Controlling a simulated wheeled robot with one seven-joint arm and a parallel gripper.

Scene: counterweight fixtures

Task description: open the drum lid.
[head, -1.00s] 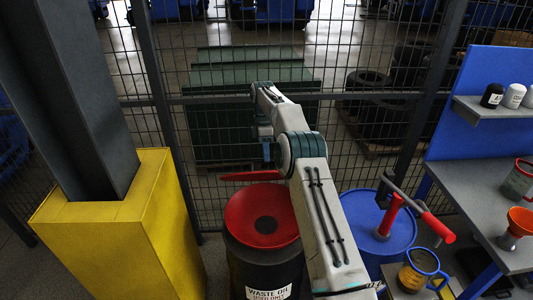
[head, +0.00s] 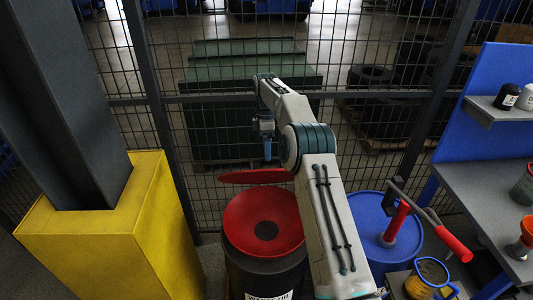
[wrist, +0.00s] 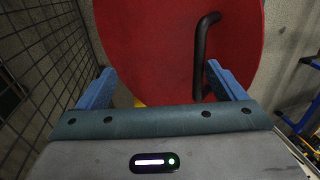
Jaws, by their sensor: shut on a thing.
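The dark waste oil drum (head: 262,271) stands in front of me, with a red funnel-like top (head: 240,222) and a dark central hole (head: 266,230). Its red lid (head: 252,177) is raised off the top at the far side and shows nearly edge-on. In the wrist view the lid (wrist: 150,45) is a broad red disc with a black bent handle (wrist: 200,55). My gripper (head: 267,157) is at the lid, its blue fingers (wrist: 160,88) on either side in the wrist view. The handle runs down beside the right finger; its lower end is hidden. I take the grip to be on the handle.
A yellow column guard (head: 110,245) stands left. A blue drum (head: 375,222) with a red-handled pump (head: 400,215) stands right, near my arm. A workbench (head: 480,200) is further right. A mesh fence (head: 215,120) closes off the back.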

